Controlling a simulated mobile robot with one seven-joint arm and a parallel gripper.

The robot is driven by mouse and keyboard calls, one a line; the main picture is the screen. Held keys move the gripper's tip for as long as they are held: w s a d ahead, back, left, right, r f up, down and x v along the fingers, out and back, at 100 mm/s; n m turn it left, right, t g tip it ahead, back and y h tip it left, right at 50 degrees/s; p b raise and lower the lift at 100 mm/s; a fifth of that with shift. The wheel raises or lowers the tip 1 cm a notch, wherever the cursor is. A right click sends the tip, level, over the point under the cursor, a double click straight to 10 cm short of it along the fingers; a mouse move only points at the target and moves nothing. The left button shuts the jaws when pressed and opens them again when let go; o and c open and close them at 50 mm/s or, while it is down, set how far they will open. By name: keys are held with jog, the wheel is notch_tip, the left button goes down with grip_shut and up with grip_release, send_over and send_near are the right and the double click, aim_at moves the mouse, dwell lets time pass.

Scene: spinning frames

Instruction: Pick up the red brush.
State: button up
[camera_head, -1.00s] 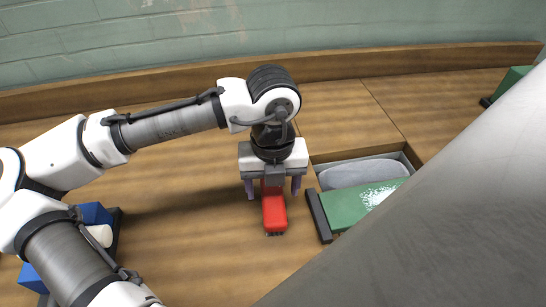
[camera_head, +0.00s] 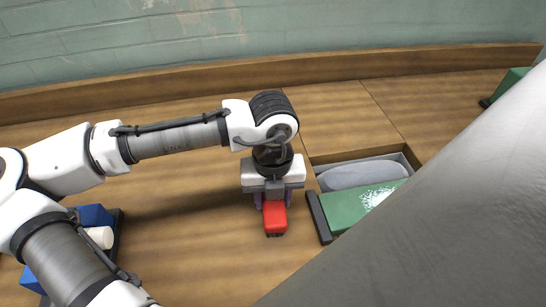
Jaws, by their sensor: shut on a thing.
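The red brush (camera_head: 275,219) lies on the wooden surface near the middle of the view, its dark end toward the camera. My gripper (camera_head: 272,201) points down over the brush's far part, with a finger on each side. The fingers are closed in on the brush. The far part of the brush is hidden under the gripper body. I see no clear gap between brush and surface.
A blue item (camera_head: 95,216) is at left. A wooden ledge (camera_head: 360,62) runs along the back wall.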

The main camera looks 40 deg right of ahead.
notch_tip(320, 180, up, 20)
dwell(0.6)
jog(key=o, duration=0.5)
jog(key=shift+c, duration=0.2)
jog(key=c, duration=0.4)
